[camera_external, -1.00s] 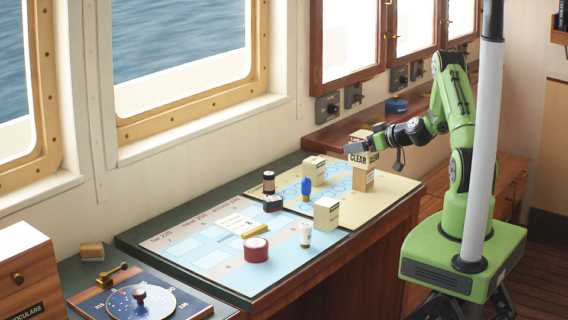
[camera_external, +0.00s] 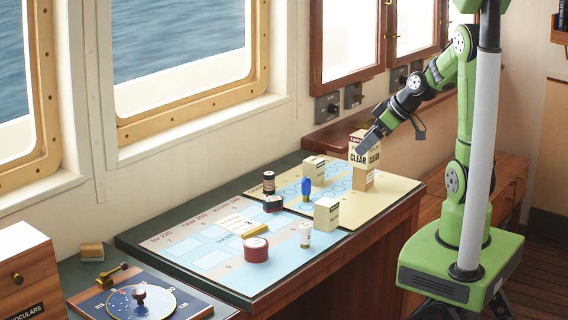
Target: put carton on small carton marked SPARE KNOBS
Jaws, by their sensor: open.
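A pale carton with a red band at its top and the word CLEAR (camera_external: 359,157) stands upright on a smaller tan carton (camera_external: 362,182) at the right of the chart table. The lower carton's marking is too small to read, so I cannot tell whether it says SPARE KNOBS. My gripper (camera_external: 371,137) is open, pointing down and left at the upper carton's right side. It overlaps part of that carton in this view; I cannot tell whether they touch. Two more small cartons stand on the table, one at the back (camera_external: 314,168) and one nearer the front (camera_external: 326,214).
A blue item (camera_external: 306,187), a dark spool (camera_external: 268,182), a dark-topped box (camera_external: 273,203), a white cylinder (camera_external: 305,234) and a red round tin (camera_external: 256,249) stand around the table. The window wall is behind. The table's left chart area is mostly clear.

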